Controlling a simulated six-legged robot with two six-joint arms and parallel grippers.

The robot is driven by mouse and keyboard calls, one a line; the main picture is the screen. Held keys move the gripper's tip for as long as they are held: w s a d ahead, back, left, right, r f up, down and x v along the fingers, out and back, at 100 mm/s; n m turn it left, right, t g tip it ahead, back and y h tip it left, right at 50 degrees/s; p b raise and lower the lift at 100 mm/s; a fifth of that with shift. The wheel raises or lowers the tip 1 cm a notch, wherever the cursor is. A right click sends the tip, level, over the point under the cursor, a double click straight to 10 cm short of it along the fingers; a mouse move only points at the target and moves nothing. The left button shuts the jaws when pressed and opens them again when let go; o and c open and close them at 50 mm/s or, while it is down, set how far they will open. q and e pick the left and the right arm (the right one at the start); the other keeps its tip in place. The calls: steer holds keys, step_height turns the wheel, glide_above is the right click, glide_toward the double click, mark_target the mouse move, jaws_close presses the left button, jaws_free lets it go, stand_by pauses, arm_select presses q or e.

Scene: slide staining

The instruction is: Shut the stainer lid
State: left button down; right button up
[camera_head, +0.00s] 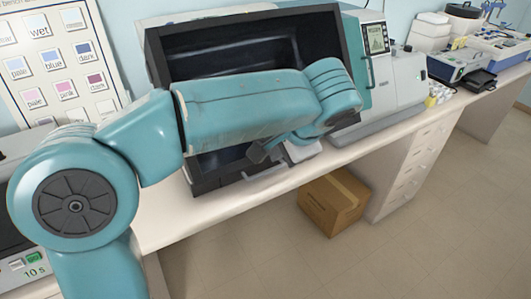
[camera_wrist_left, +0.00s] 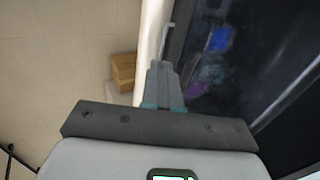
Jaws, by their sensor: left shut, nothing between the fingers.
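The stainer (camera_head: 200,183) is a dark box on the bench in the middle of the head view. A big dark framed part with a recessed inside (camera_head: 225,52), seemingly the raised lid, stands above its dark front. My left arm crosses in front and hides much of both. My left gripper (camera_head: 262,153) is partly hidden below the forearm, close to the stainer's front. In the left wrist view its fingers (camera_wrist_left: 165,68) are shut and empty. My right gripper is not in view.
A pale instrument with a screen (camera_head: 376,38) stands right of the stainer. A colour-chart board (camera_head: 60,60) leans at the left. A cardboard box (camera_head: 333,203) sits on the floor under the bench. The floor in front is clear.

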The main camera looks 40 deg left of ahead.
arm_select(q)
steer(key=a+r+p+x, duration=0.1)
steer(key=x, duration=0.7)
steer(key=shift+w+a, duration=0.2)
steer(key=shift+w, duration=0.15)
steer(key=w+a+f+y+b, duration=0.1)
steer(key=a+f+b, duration=0.2)
steer(key=f+b, duration=0.2)
steer(key=w+a+f+t+y+b, duration=0.1)
steer(key=a+f+b, duration=0.3)
steer(key=b, duration=0.5)
steer(key=w+a+f+t+y+b, duration=0.1)
steer(key=w+a+f+y+b, duration=0.1)
steer(key=f+b, duration=0.5)
steer(key=shift+w+a+y+b, duration=0.2)
steer(key=shift+a+y+b, duration=0.15)
steer(key=shift+a, duration=0.15)
steer(key=shift+w+a+y+b, duration=0.15)
steer(key=shift+a+y+b, duration=0.15)
steer(key=shift+a, duration=0.2)
steer(key=shift+w+a+f+b, duration=0.2)
steer(key=shift+a+b, duration=0.3)
steer(key=shift+b, duration=0.05)
steer(key=shift+a+r+y, duration=0.15)
steer(key=shift+y, duration=0.1)
